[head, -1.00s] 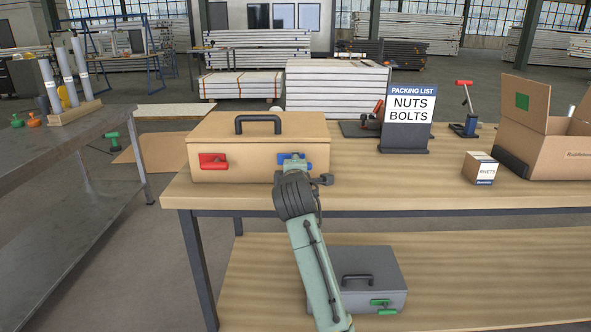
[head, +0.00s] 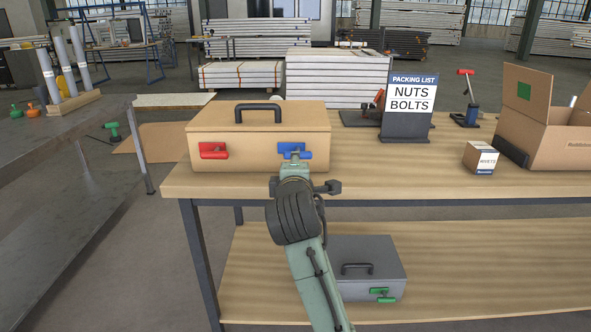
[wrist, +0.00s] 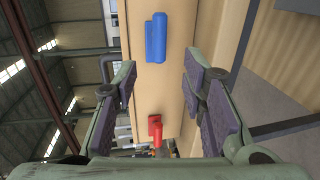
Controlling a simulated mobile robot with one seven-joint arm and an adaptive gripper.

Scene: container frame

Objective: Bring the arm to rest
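My gripper (wrist: 158,78) is open, with its fingers well apart and nothing between them in the wrist view. In the head view my gripper (head: 294,168) is in front of the tan case, just below the blue latch, and its fingers are mostly hidden behind my wrist. The blue latch (head: 295,151) is on the right of the case front; it also shows in the wrist view (wrist: 155,38), apart from the fingers. The red latch (head: 213,151) is on the left of the front. The tan case (head: 250,175) is closed on the table, with a dark handle on top.
The wooden table (head: 400,185) also holds a packing list sign (head: 408,108) reading nuts and bolts, a small rivets box (head: 481,158) and an open carton (head: 562,152). A grey case (head: 368,270) sits on the lower shelf. Bare tabletop lies right of the tan case.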

